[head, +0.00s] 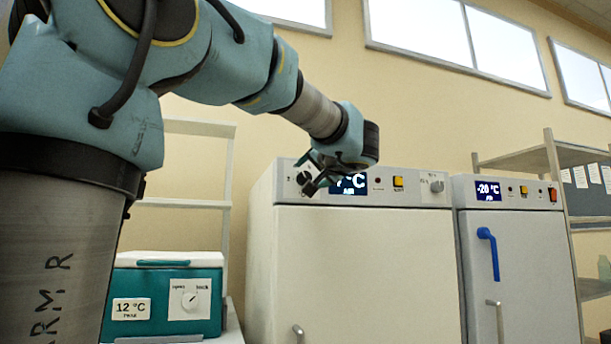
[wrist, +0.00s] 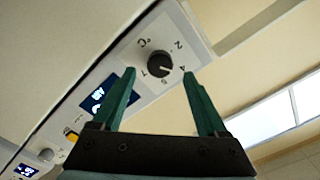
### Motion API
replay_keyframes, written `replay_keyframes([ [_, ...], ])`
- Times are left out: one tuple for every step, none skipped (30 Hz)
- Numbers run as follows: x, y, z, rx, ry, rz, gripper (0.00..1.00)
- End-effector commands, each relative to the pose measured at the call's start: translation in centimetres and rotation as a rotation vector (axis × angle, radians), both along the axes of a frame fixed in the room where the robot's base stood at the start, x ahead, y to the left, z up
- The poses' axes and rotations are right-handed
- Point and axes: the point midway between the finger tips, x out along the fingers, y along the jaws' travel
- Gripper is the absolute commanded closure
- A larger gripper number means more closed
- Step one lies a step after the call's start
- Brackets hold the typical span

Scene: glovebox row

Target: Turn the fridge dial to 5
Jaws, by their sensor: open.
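The fridge is the white cabinet (head: 350,265) in the middle of the head view, with a lit display (head: 348,184) that reads about 7 °C. Its dial (wrist: 159,64) is a round black knob on a pale plate, with °C and several numbers around it, among them 2 and 4. A light mark on the knob points roughly right in the wrist view, near the 4; the exact setting is too small to tell. My gripper (wrist: 159,75) is open and empty, its two green fingers on either side of the dial in that view. In the head view my gripper (head: 312,176) partly covers the dial.
A freezer (head: 525,255) reading -20 °C with a blue handle stands to the right. A teal cool box (head: 165,300) with its own knob and a 12 °C label stands lower left. The fridge panel also has a yellow switch (head: 398,182) and a grey knob (head: 437,186).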

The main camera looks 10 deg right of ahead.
Motion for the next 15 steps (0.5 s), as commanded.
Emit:
replay_keyframes([
  [1.0,0.2,0.1,0.001,0.002,0.003,0.24],
  [1.5,0.3,0.1,0.001,0.002,0.004,0.24],
  [2.1,0.4,0.1,0.002,0.002,0.003,0.24],
  [2.4,0.4,0.1,0.001,0.001,0.002,0.24],
  [2.7,0.4,0.1,0.001,0.001,0.002,0.24],
  [3.1,0.5,0.1,0.0,0.001,0.001,0.24],
  [3.4,0.5,0.0,0.0,0.002,0.002,0.24],
  [3.6,0.5,0.0,0.0,0.002,0.002,0.24],
  [3.8,0.5,0.0,0.0,0.001,0.001,0.24],
  [4.0,0.6,0.0,0.0,0.001,0.001,0.24],
  [4.0,0.6,0.0,0.0,0.001,0.001,0.24],
  [4.1,0.6,0.0,0.0,0.001,0.001,0.24],
  [4.1,0.6,0.0,0.0,0.001,0.001,0.24],
  [4.1,0.6,0.0,0.0,0.0,0.0,0.24],
  [4.1,0.6,0.0,0.0,0.0,0.0,0.24],
])
